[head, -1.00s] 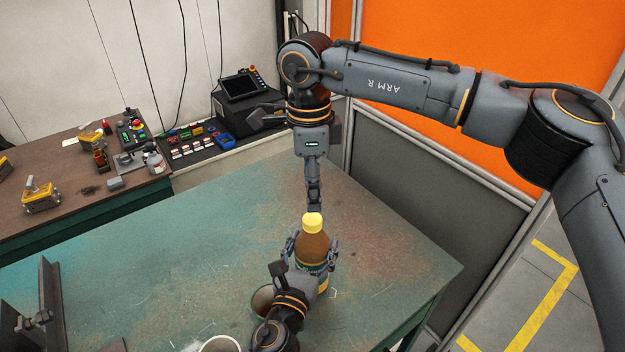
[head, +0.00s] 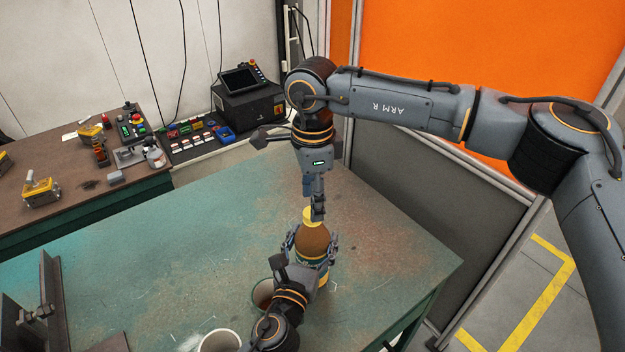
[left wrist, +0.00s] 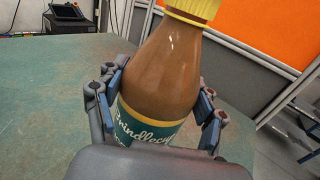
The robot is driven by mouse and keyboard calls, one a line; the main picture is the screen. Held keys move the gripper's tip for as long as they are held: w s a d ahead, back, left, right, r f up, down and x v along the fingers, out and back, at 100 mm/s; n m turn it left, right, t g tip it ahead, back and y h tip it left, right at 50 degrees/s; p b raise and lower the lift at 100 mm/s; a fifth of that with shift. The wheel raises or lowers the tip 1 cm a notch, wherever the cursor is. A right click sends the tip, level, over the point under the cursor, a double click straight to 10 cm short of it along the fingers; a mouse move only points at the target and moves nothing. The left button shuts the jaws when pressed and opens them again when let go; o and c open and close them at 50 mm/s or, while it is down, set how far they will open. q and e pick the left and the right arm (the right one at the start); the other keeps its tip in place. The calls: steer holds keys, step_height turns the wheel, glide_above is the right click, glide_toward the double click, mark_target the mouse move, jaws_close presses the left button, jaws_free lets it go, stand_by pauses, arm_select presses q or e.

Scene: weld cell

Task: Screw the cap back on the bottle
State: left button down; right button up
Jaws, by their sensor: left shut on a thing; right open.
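The brown bottle (head: 313,240) stands upright on the green table, with a green label that shows in the left wrist view (left wrist: 150,128). The yellow cap (head: 308,215) sits at its mouth; its lower part also shows in the left wrist view (left wrist: 196,8). I cannot tell how tightly it is seated. My left gripper (head: 314,256) is shut around the bottle's body, one finger on each side. My right gripper (head: 318,212) is open and points down at the cap, its fingertips overlapping the cap's right side in the head view. Contact with the cap cannot be told.
Two cups stand near my left arm: a darker one (head: 262,293) and a pale one (head: 220,341). A dark metal beam (head: 50,300) is at the table's left. The table (head: 200,240) is clear behind the bottle. A grey and orange partition (head: 430,180) stands at the right.

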steer(key=shift+f, duration=1.4)
steer(key=shift+c, duration=0.2)
jaws_close()
steer(key=m, duration=0.4)
steer(key=shift+o, duration=1)
jaws_free()
step_height(320, 180, up, 12)
